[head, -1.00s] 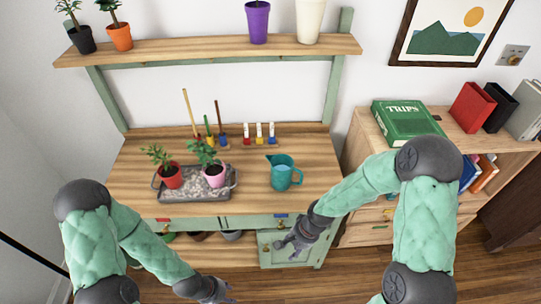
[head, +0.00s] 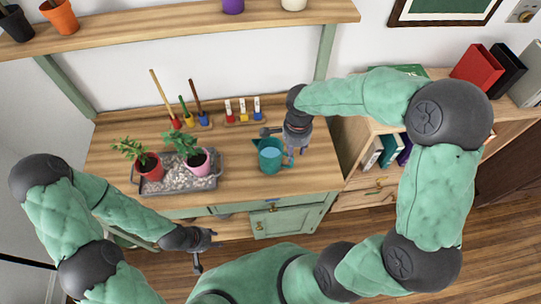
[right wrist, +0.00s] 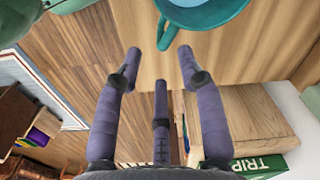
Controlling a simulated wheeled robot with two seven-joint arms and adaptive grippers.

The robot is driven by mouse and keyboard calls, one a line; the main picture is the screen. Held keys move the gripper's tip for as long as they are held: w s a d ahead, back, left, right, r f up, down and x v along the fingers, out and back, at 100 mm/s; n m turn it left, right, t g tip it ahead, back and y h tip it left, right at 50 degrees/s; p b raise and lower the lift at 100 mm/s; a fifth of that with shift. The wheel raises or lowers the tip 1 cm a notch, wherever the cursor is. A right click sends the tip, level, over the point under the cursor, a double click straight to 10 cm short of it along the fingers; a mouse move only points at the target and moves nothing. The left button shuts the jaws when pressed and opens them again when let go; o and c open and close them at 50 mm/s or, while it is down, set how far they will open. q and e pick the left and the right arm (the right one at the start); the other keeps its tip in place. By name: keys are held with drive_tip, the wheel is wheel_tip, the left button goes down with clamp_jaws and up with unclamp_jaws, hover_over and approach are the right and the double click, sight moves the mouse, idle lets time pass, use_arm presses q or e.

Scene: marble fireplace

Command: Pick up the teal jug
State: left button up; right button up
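The teal jug (head: 271,159) stands upright on the wooden bench top, right of the plant tray. In the right wrist view the jug (right wrist: 205,14) shows at the top edge, with its handle (right wrist: 167,32) hanging toward the fingers. My right gripper (head: 291,148) is over the bench at the jug's right side. In the right wrist view its fingers (right wrist: 160,72) are spread and empty, a little short of the handle. My left gripper (head: 203,250) hangs in front of the bench, low and away from the jug; its fingers are too small to read.
A grey tray (head: 180,185) with gravel holds a red pot (head: 148,167) and a pink pot (head: 197,162) with plants. Small tools and coloured holders (head: 243,117) stand behind. A shelf (head: 190,28) hangs above. A bookcase (head: 365,190) stands right of the bench.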

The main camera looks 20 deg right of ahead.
sight(291, 166)
wheel_tip(291, 166, down, 8)
drive_tip(key=shift+w+f+b, duration=0.1)
drive_tip(key=shift+f+b, duration=0.15)
drive_tip(key=shift+b, duration=0.9)
clamp_jaws()
